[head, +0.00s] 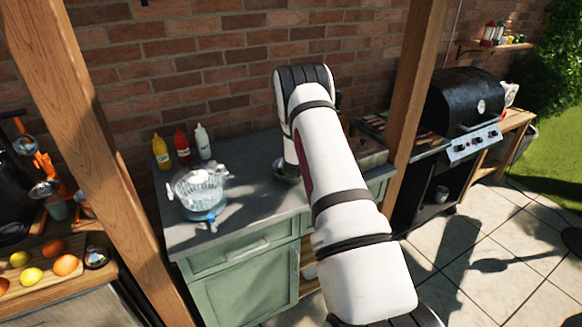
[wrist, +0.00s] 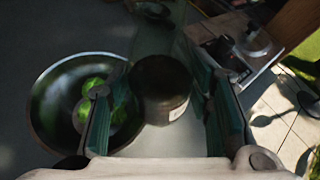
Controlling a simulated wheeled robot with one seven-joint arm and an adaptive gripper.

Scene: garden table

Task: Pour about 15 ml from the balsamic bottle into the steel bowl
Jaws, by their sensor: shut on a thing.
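In the wrist view, my gripper (wrist: 162,105) is shut on the dark balsamic bottle (wrist: 162,80), with one finger on each side of it. Clear greenish glass shows toward the top of that view; I cannot tell the bottle's exact tilt. The steel bowl (wrist: 47,118) is just left of the gripper, with green rounded shapes inside. The left finger overlaps the bowl's right side in the picture. In the head view, only a bit of the bowl (head: 284,174) shows beside my arm, which hides the gripper and bottle. No liquid stream is visible.
On the grey counter (head: 240,215) stand a clear glass vessel (head: 200,190) with a blue tap and yellow (head: 161,151), red (head: 181,146) and white (head: 202,142) squeeze bottles. A wooden post (head: 412,90) and a black grill (head: 465,105) are to the right.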

